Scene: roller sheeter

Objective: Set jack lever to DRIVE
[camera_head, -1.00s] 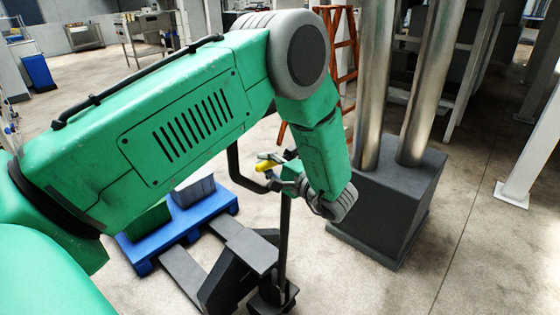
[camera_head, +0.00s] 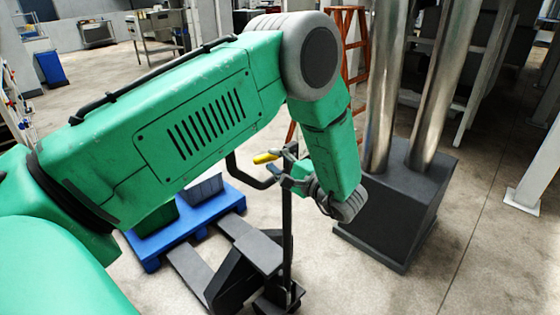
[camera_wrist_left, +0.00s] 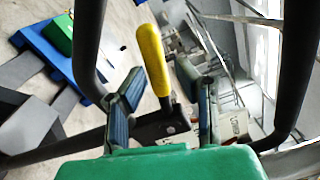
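The yellow-gripped lever (camera_head: 265,158) sits at the top of the pallet jack's black handle post (camera_head: 287,235). In the left wrist view the yellow lever (camera_wrist_left: 152,60) stands upright, slightly tilted, between my two fingers. My left gripper (camera_head: 286,160) is at the handle head, and in the wrist view it (camera_wrist_left: 164,88) is open, with a visible gap on both sides of the lever. The DRIVE marking cannot be read. My right gripper is not in view.
The black handle loop (camera_head: 240,173) curves close around the gripper. A blue pallet (camera_head: 205,215) with a grey box (camera_head: 203,190) and a green box lies beyond the jack's forks (camera_head: 190,275). A dark pedestal with metal pipes (camera_head: 395,215) stands right. An orange ladder (camera_head: 351,50) is behind.

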